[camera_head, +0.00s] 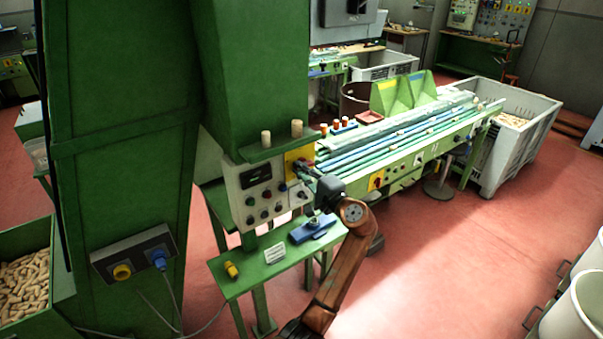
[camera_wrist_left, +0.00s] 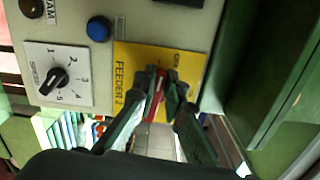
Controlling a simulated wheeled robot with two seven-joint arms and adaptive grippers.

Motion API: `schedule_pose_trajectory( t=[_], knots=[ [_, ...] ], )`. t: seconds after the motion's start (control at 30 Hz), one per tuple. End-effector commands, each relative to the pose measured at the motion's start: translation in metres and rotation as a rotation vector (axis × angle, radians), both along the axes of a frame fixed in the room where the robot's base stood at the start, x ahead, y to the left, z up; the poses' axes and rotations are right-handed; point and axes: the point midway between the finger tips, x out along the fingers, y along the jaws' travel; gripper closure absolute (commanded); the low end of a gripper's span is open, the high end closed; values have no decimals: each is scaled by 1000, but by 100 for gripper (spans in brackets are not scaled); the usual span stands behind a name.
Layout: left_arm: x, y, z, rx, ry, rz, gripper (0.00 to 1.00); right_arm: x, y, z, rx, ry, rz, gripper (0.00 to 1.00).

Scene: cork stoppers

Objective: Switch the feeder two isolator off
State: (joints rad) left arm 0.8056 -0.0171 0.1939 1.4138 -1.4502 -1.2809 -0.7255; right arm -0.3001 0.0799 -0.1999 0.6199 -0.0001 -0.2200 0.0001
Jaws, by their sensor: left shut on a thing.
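The feeder two isolator has a yellow plate (camera_wrist_left: 130,60) marked "FEEDER 2" on the pale control panel (camera_head: 240,190). In the head view the yellow plate (camera_head: 291,156) is at the panel's upper right, partly covered by my gripper. A red handle (camera_wrist_left: 158,96) stands out from the plate. My left gripper (camera_wrist_left: 165,88) is shut on this handle, with one dark finger on each side. In the head view my left gripper (camera_head: 304,170) reaches the plate from the lower right. The handle's exact angle and its position marks are mostly hidden by the fingers. My right gripper is not in view.
A black rotary selector (camera_wrist_left: 57,78) and a blue button (camera_wrist_left: 99,29) sit beside the plate. Two corks (camera_head: 297,128) stand on the ledge above the panel. A green table (camera_head: 245,283) below holds a blue tool (camera_head: 312,229) and a yellow object (camera_head: 231,269).

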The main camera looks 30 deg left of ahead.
Motion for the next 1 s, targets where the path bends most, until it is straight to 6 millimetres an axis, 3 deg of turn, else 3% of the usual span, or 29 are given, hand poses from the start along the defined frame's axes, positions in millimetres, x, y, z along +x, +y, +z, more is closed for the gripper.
schedule_pose_trajectory(
  t=[0.3, 0.83, 0.87, 1.0],
  knots=[
    [0, 0, -6, -46, -102, 2, 100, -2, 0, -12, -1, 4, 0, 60],
    [0, 0, -6, -55, -123, 1, 100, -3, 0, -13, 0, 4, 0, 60],
    [0, 0, -6, -55, -123, 1, 89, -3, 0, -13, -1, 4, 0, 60],
    [0, 0, -5, -55, -122, 1, 79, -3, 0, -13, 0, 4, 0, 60]
  ],
)
